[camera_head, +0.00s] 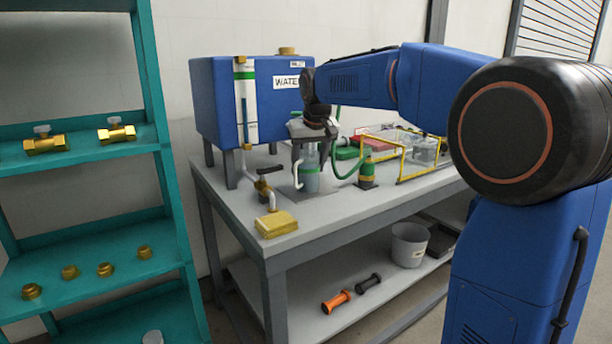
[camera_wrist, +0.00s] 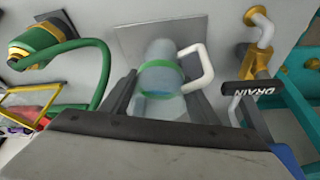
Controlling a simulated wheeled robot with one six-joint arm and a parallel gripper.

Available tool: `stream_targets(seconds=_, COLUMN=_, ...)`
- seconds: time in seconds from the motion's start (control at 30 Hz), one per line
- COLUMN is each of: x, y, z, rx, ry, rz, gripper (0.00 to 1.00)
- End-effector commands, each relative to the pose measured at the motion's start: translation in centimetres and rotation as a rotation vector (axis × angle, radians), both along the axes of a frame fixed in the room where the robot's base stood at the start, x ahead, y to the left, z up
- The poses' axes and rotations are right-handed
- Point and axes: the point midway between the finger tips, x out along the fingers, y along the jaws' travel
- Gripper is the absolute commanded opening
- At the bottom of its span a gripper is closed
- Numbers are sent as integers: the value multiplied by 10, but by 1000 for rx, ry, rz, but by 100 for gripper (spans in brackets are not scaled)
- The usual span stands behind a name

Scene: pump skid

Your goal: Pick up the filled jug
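The jug (camera_head: 311,180) is clear with a white handle and pale blue-green liquid inside. It stands upright on a grey plate on the bench. My gripper (camera_head: 310,158) points down over it, with a finger on either side of its upper part. In the wrist view, the jug (camera_wrist: 160,72) shows a green band and lies between the two dark fingers of my gripper (camera_wrist: 160,92). The fingers are spread and look close to its sides; contact is not clear. The white handle lies outside the fingers, and the gripper body hides part of the jug.
A blue water tank (camera_head: 218,105) stands behind. A drain valve (camera_head: 264,188) and a yellow block (camera_head: 276,224) are beside the jug. A teal shelf (camera_head: 95,152) is left.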

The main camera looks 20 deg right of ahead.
Motion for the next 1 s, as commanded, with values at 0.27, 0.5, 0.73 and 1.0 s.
stream_targets(seconds=0.27, x=0, y=0, z=0, rx=0, ry=-1, rz=0, gripper=19)
stream_targets(seconds=0.5, x=0, y=0, z=9, rx=0, ry=-2, rz=0, gripper=19)
stream_targets(seconds=0.73, x=0, y=0, z=31, rx=0, ry=-2, rz=0, gripper=19)
stream_targets(seconds=1.0, x=-23, y=-1, z=36, rx=0, ry=-1, rz=0, gripper=19)
